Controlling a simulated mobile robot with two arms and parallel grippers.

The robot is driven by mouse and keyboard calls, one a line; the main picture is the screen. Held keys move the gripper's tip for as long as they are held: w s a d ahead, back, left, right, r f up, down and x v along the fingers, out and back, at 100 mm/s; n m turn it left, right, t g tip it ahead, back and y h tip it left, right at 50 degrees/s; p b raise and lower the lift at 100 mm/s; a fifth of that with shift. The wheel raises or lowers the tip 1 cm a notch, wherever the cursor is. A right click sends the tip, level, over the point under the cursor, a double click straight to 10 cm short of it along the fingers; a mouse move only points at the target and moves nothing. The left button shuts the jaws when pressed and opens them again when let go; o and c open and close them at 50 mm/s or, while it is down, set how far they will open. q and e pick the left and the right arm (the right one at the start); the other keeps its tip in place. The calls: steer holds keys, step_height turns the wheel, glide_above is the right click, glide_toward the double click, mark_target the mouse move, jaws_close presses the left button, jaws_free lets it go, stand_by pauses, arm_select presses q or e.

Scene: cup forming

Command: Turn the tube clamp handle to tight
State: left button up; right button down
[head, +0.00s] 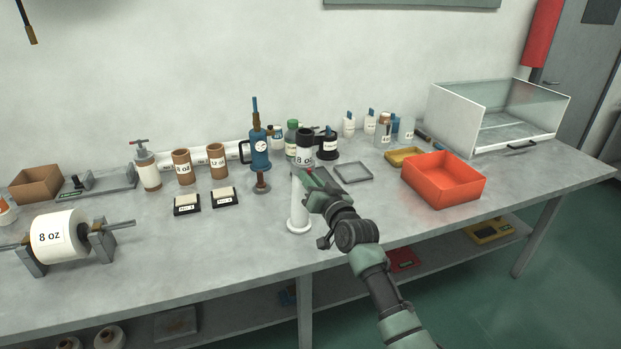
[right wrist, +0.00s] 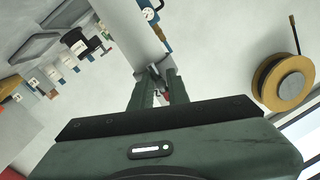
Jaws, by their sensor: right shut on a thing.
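A white post (head: 298,212) stands on a round base near the front middle of the bench, with a dark-rimmed cup marked 8 oz (head: 305,158) at its top. My right gripper (head: 308,179) is at the upper right side of the post, just under the cup. In the right wrist view its two fingers (right wrist: 156,80) are closed on a small metal part against the white post (right wrist: 128,35); I take this part to be the clamp handle. A small red bit (right wrist: 167,96) shows beside the fingers. The fingers hide most of the handle, so its angle cannot be told. My left gripper is not in view.
An orange bin (head: 444,180) and a grey tray (head: 353,173) lie to the right. A blue pump-like device (head: 259,152) and two small black-based blocks (head: 187,204) stand to the left. A roll marked 8 oz (head: 60,238) sits at far left. The bench front is clear near the post.

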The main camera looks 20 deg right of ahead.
steer(key=shift+a+f+m, duration=0.1)
steer(key=shift+f+m, duration=0.1)
steer(key=shift+m, duration=0.8)
steer(key=shift+f, duration=0.1)
steer(key=c, duration=1.5)
jaws_free()
steer(key=s, duration=0.5)
steer(key=s+d, duration=0.1)
steer(key=s, duration=0.1)
steer(key=shift+s+b, duration=0.3)
steer(key=shift+s, duration=0.05)
